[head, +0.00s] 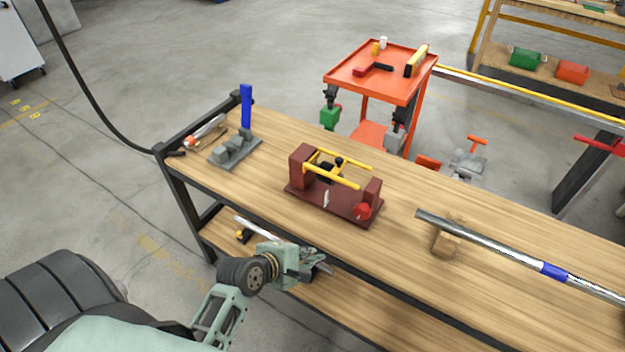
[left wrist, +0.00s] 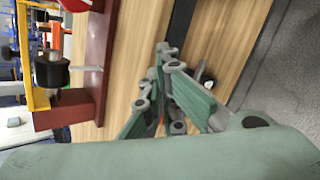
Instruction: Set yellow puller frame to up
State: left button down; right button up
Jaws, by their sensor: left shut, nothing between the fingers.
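The yellow puller frame (head: 335,177) lies about level, its two long bars running left to right above a dark red base (head: 338,208) on the bench. It is also partly in the left wrist view (left wrist: 24,50), at the left edge. A black cylindrical part (left wrist: 50,72) sits beside it there. My left gripper (head: 322,266) is shut and empty, in front of the bench's near edge, below and nearer than the base. In the left wrist view its fingers (left wrist: 158,70) show close to the wooden bench, apart from the frame. My right gripper is not in view.
A grey fixture with a blue upright bar (head: 246,106) stands left on the bench. A metal bar with a blue band (head: 520,255) rests by a wooden block (head: 447,240) at right. An orange cart (head: 380,75) stands behind. Bare bench top lies between the base and block.

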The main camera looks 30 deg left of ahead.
pick_arm(q)
jog(key=w+a+r+n+t+y, duration=0.1)
jog(key=w+a+r+n+t, duration=0.15)
jog(key=a+r+n, duration=0.35)
jog(key=w+a+r+n+t+y, duration=0.15)
jog(key=w+r+n, duration=0.25)
jog(key=n, duration=0.5)
jog(key=shift+m+h, duration=0.3)
jog(key=shift+h, duration=0.05)
jog(key=x, duration=0.9)
jog(key=shift+r, duration=0.1)
jog(key=shift+p, duration=0.3)
